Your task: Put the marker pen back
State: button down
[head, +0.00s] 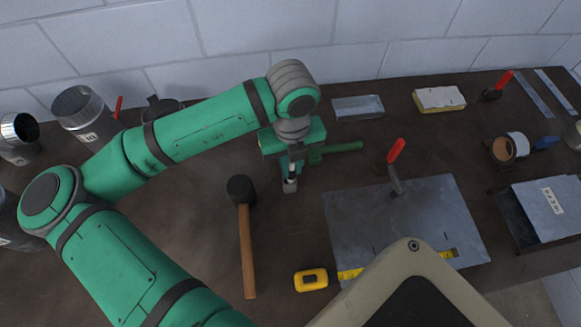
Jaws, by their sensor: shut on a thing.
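My gripper (290,178) points down over the dark bench and is shut on a slim, dark-and-pale upright thing that looks like the marker pen (292,169). Only a short length of the pen shows between the fingers. A small grey block (289,187) is right below the pen's lower end in the picture. It may be the pen's holder. I cannot tell whether the pen is inside it, touching it or just above it.
A black mallet (246,230) lies just left of the gripper. A green-handled tool (342,147) lies close behind it. To the right are a metal sheet (440,205) and a red-handled tool (395,155). A yellow tape measure (311,280) is in front.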

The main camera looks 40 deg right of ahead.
jog(key=shift+w+a+f, duration=0.15)
jog(key=shift+f, duration=0.5)
jog(key=shift+f, duration=0.15)
jog(key=c, duration=1.7)
grip_release()
jog(key=shift+w, duration=0.2)
jog(key=shift+s+a, duration=0.1)
jog(key=shift+r, duration=0.35)
notch_tip(320, 180, up, 11)
jog(key=shift+s+f, duration=0.1)
jog(key=shift+r, duration=0.45)
